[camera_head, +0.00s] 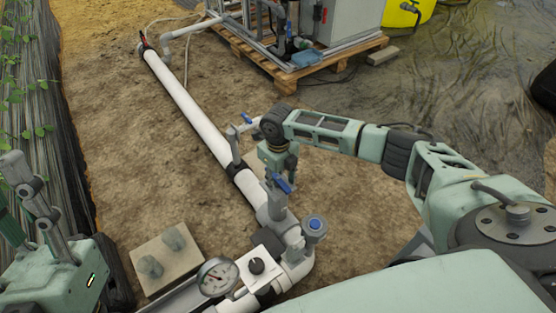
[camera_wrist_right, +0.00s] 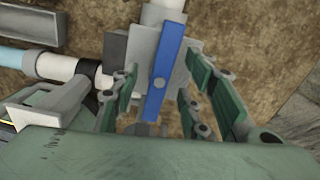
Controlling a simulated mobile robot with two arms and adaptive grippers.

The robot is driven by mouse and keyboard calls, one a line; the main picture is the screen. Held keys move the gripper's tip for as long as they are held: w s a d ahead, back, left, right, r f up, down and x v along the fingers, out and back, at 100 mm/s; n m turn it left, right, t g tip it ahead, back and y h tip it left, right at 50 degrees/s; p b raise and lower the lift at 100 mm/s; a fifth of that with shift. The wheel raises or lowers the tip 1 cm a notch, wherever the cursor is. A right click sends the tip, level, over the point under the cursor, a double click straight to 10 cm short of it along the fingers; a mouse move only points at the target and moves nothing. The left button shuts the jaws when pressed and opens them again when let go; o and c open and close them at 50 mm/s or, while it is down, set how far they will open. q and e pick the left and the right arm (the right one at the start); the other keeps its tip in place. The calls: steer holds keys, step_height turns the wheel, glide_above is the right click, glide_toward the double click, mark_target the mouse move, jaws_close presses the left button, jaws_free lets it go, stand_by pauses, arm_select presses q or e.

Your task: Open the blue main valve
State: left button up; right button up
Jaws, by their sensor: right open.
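A blue lever handle (camera_head: 282,183) sits on a grey valve body (camera_head: 272,212) on the white pipe. My right gripper (camera_head: 278,168) is just above and behind this handle, pointing down. In the right wrist view the blue handle (camera_wrist_right: 163,70) runs lengthwise between the spread fingers of my right gripper (camera_wrist_right: 162,92), with a gap on each side. The gripper is open and holds nothing. My left gripper (camera_head: 30,195) is at the left edge; its finger opening is unclear.
A second blue-handled valve (camera_head: 246,119) stands farther up the white pipe (camera_head: 190,108), close to my right wrist. A pressure gauge (camera_head: 217,277), a blue-capped fitting (camera_head: 315,225) and a concrete block (camera_head: 168,258) are at the front. A pallet (camera_head: 290,75) carries equipment behind. Bare soil lies left of the pipe.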

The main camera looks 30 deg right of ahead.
step_height(320, 180, up, 3)
steer(key=shift+f+p, duration=0.2)
steer(key=shift+p, duration=0.95)
arm_select(q)
steer(key=w+d+f+g+y+p, duration=0.15)
steer(key=w+f+g+y, duration=0.25)
steer(key=w+f+g, duration=0.9)
arm_select(e)
step_height(320, 180, up, 2)
steer(key=shift+r+p, duration=0.1)
steer(key=shift+p, duration=0.2)
step_height(320, 180, up, 2)
steer(key=shift+r+p, duration=0.1)
steer(key=shift+p, duration=0.9)
arm_select(q)
steer(key=s+a+f+g+y+p, duration=0.1)
steer(key=s+f+g, duration=0.3)
steer(key=f, duration=0.5)
steer(key=s+a+f+g+y, duration=0.2)
steer(key=s+a+f+g, duration=0.2)
steer(key=s+f, duration=0.3)
step_height(320, 180, down, 3)
steer(key=shift+a+n+g+p, duration=0.15)
steer(key=shift+n+g+p, duration=0.15)
steer(key=shift+p, duration=0.1)
arm_select(e)
steer(key=shift+r, duration=0.85)
